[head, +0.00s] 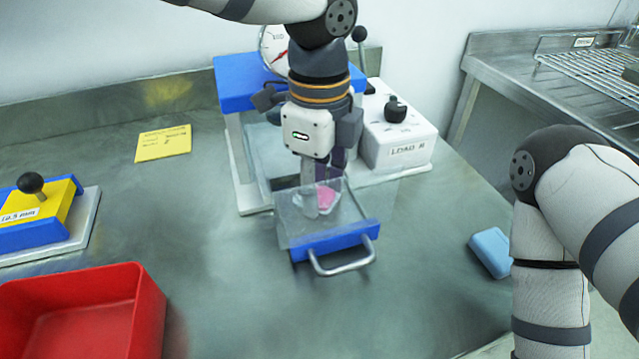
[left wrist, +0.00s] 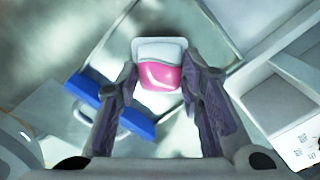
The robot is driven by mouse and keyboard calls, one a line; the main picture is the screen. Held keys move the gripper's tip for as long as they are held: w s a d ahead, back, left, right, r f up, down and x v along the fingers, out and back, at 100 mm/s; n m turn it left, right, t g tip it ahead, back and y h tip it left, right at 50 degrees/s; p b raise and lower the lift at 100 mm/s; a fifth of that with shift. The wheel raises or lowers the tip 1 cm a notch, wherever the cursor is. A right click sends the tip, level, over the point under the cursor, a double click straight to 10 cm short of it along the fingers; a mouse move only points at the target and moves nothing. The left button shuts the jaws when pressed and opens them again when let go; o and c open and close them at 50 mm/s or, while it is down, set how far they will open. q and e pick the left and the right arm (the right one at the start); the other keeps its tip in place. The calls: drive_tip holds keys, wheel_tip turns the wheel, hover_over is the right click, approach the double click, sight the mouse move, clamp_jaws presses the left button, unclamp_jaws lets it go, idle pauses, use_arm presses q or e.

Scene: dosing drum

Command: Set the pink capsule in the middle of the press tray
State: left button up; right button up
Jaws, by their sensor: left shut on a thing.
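The pink capsule (left wrist: 158,76), pink with a clear or white end, is between the fingers of my left gripper (left wrist: 157,88) in the left wrist view. In the head view the pink of the capsule (head: 326,197) shows beside the fingertips of my left gripper (head: 320,195), which point down. The gripper is shut on it. The press tray (head: 297,222) is a grey pulled-out drawer with a blue front and a metal handle. The capsule is over the tray; I cannot tell whether it touches the tray floor. My right gripper is not in view.
The press (head: 233,97) with a dial stands behind the tray. A white box (head: 396,135) with a black knob is at its right. A red bin (head: 85,310) is front left, a blue block (head: 490,252) at right, and a yellow note (head: 163,143) at the back.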

use_arm(q)
drive_tip(key=o, duration=0.9)
drive_tip(key=shift+f, duration=0.15)
wheel_tip(320, 180, up, 12)
drive_tip(key=shift+r, duration=0.2)
